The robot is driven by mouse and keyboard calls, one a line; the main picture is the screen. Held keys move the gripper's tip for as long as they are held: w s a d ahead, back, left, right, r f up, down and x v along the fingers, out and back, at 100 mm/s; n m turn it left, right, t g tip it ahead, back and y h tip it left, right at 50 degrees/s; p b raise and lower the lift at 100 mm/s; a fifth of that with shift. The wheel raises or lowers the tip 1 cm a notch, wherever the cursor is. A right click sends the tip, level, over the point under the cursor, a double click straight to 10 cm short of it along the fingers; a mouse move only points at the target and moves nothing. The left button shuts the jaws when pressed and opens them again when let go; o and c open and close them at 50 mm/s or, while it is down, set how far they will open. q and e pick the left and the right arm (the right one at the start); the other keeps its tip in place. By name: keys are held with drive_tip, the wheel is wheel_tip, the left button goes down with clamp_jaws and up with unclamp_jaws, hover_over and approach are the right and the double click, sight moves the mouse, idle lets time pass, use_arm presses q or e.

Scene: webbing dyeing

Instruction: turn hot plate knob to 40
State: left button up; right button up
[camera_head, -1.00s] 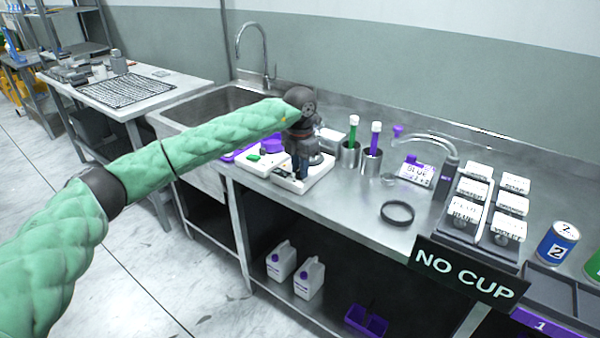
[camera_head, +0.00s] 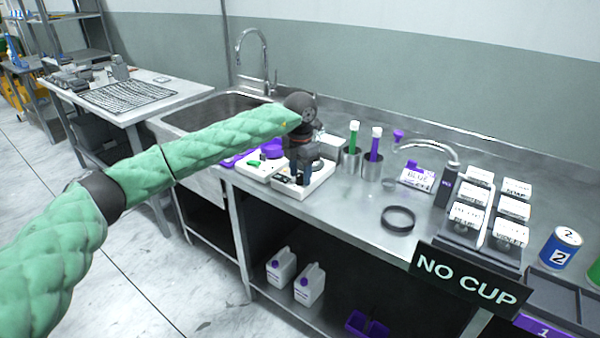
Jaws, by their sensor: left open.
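A white hot plate (camera_head: 316,182) stands on the steel counter near its front edge, right of the sink. My left arm reaches in from the left, and my left gripper (camera_head: 302,178) points down over the front of this hot plate. The gripper is open; its dark wrist and fingers cover most of the plate's top and front. The knob is hidden or too small to make out. A second white unit (camera_head: 257,170) sits just left of it with a green part on its front. My right gripper is not in view.
Metal cups (camera_head: 351,160) with green and purple tubes stand right of the gripper. A black ring (camera_head: 398,219) lies on the counter. A rack of white boxes (camera_head: 468,218) and a "NO CUP" sign (camera_head: 468,279) are further right. The sink (camera_head: 215,112) is at left.

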sight(300, 174)
use_arm(q)
wheel_tip(300, 174, up, 6)
drive_tip(key=shift+r+b, duration=0.15)
drive_tip(key=shift+b, duration=0.5)
drive_tip(key=shift+r, duration=0.7)
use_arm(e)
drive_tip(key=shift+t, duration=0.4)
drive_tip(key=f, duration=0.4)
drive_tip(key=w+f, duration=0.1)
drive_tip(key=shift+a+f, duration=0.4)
use_arm(q)
drive_tip(key=shift+w, duration=0.1)
